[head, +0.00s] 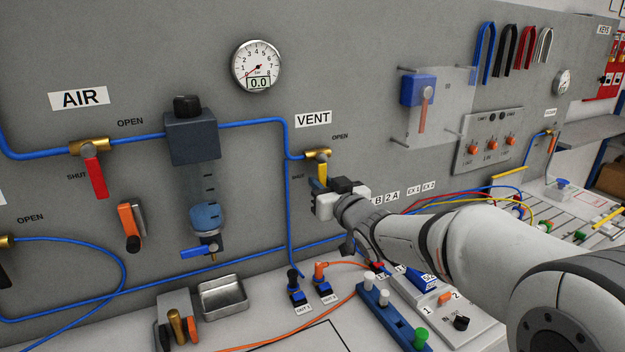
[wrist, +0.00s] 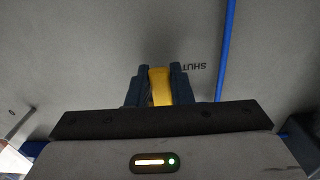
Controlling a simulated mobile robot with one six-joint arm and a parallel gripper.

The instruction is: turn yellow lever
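The yellow lever (head: 320,174) hangs down from the brass valve (head: 318,155) under the VENT label on the grey panel. Its upper part shows in the head view; its lower part is hidden by my gripper (head: 327,190). In the wrist view the lever (wrist: 160,86) stands between the two dark fingers of my gripper (wrist: 160,82), one on each side. The lever points toward the SHUT mark, away from the OPEN mark.
A blue hose (head: 287,200) runs down just left of the valve. The pressure gauge (head: 257,66) above reads 0.0. A red lever (head: 95,178) hangs on the AIR valve at the left. Plugs and a metal tray (head: 222,297) sit on the bench below.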

